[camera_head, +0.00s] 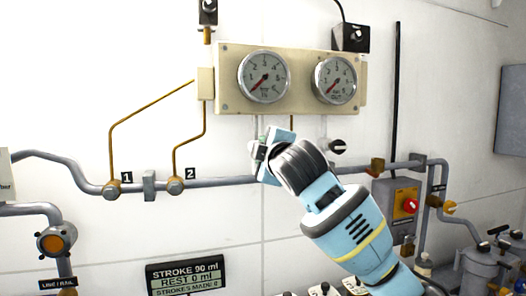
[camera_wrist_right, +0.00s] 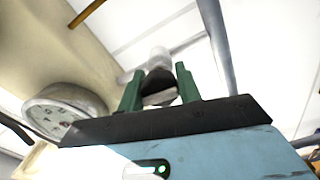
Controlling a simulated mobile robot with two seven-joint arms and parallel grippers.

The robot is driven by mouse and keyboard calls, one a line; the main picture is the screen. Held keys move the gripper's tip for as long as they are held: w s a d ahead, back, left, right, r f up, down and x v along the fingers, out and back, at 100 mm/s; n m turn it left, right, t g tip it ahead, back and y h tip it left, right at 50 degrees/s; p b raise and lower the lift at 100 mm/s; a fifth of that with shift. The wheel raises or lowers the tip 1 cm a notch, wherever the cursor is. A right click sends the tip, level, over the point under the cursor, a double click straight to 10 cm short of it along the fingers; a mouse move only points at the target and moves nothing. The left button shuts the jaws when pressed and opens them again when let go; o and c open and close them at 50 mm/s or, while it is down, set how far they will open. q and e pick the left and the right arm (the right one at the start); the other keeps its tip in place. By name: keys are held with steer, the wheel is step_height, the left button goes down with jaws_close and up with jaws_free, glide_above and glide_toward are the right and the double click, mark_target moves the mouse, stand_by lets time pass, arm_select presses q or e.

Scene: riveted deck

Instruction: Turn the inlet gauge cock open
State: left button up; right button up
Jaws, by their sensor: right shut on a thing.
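The inlet gauge cock shows in the right wrist view as a pale and black knob (camera_wrist_right: 158,88) between the green fingers of my right gripper (camera_wrist_right: 159,84). The gripper is shut on it. In the head view my right gripper (camera_head: 262,148) is just below the left gauge (camera_head: 264,76), and it hides most of the cock. Whether the cock is turned cannot be told. A second black cock (camera_head: 337,146) is below the right gauge (camera_head: 335,80). Both gauge needles point to the lower left. My left gripper is not in view.
The gauges sit on a cream panel (camera_head: 225,95) on the white wall. A box with a red knob (camera_head: 410,205) is at the right. A stroke display (camera_head: 185,276) is low down.

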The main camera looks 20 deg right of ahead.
steer(key=shift+n, duration=0.6)
steer(key=o, duration=1)
steer(key=s, duration=0.8)
steer(key=shift+d, duration=0.15)
steer(key=shift+w+f, duration=0.1)
steer(key=shift+f, duration=0.05)
